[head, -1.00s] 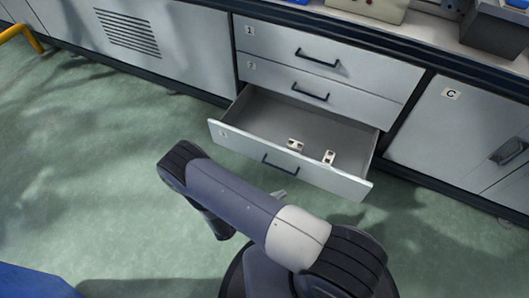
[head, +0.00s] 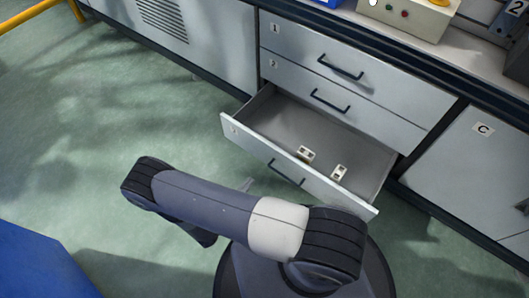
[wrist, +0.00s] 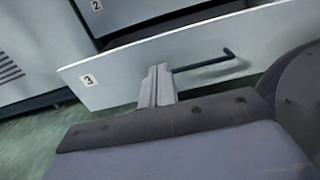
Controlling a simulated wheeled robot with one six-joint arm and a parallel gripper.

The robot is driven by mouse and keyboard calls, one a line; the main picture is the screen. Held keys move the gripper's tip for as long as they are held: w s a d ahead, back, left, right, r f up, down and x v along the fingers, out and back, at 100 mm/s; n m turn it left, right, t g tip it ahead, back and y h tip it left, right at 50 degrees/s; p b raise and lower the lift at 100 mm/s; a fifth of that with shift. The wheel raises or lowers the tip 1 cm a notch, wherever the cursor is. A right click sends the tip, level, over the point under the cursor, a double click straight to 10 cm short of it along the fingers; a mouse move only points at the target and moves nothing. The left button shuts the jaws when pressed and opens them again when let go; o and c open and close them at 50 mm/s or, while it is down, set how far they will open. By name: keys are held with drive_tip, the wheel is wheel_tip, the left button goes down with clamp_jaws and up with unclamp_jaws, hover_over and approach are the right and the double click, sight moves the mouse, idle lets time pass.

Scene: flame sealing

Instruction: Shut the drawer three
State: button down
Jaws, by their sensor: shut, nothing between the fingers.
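Drawer three (head: 300,178) is the bottom drawer of the grey cabinet and stands pulled out in the head view. Two small pale blocks with dark spots, one on the left (head: 306,154) and one on the right (head: 339,172), lie inside it. Its front, labelled 3, also shows in the wrist view (wrist: 120,76), with its dark bar handle (wrist: 205,62). My gripper (wrist: 158,72) is shut and empty in front of the drawer front, left of the handle. I cannot tell whether it touches the front.
Drawer one (head: 340,60) and drawer two (head: 325,95) above are shut. A cabinet door marked C (head: 470,165) is at the right. A blue object (head: 40,265) is at the lower left. Green floor (head: 90,130) is free at the left.

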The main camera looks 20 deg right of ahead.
sight(276, 151)
drive_tip(key=b+x, duration=0.2)
drive_tip(key=x, duration=1.1)
drive_tip(key=shift+w+d, duration=0.25)
drive_tip(key=shift+d, duration=0.1)
drive_tip(key=shift+w+d+b, duration=0.1)
drive_tip(key=shift+b, duration=0.2)
